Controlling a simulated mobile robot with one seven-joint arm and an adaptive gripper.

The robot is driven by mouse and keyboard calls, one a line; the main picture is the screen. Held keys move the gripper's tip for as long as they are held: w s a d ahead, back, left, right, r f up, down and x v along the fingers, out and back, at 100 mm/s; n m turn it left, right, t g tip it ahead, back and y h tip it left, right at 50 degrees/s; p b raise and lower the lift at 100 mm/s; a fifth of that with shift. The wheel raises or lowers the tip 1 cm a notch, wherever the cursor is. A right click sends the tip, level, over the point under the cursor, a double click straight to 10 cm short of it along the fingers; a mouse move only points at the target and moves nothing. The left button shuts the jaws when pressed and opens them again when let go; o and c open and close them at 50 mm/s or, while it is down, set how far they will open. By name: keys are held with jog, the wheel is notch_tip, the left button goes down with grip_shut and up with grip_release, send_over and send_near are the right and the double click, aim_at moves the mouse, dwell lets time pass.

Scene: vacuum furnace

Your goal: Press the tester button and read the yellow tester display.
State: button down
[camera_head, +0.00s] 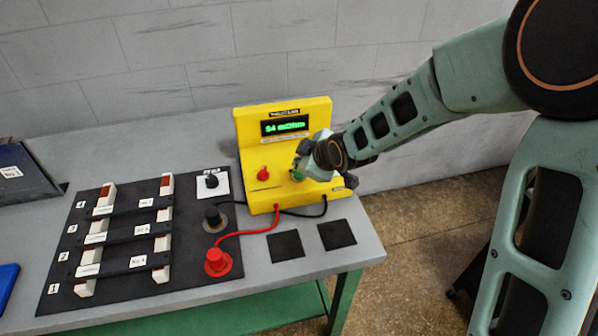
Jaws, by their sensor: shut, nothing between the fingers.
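The yellow tester (254,138) stands upright at the back right of the grey table. Its dark display (285,124) is lit with green characters, which seem to read "54 mOhms", though they are small and blurred. A red knob (263,174) sits on the tester's lower left face. A small green part, likely the tester button (297,176), shows at the lower right face, mostly hidden by my gripper. My gripper (303,170) is shut and empty, with its tips at or very near this green part. I cannot tell whether they touch.
A black board (120,278) with numbered white-and-black bars lies at the left. A red probe (217,262) and a black probe (214,220) are wired to the tester. Two black pads (286,246) lie near the table's right edge. A blue tray (8,285) is at the far left.

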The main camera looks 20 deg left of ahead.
aim_at(300, 176)
notch_tip(300, 176, up, 4)
jog(key=p, duration=0.3)
jog(key=shift+r, duration=0.15)
dwell(0.5)
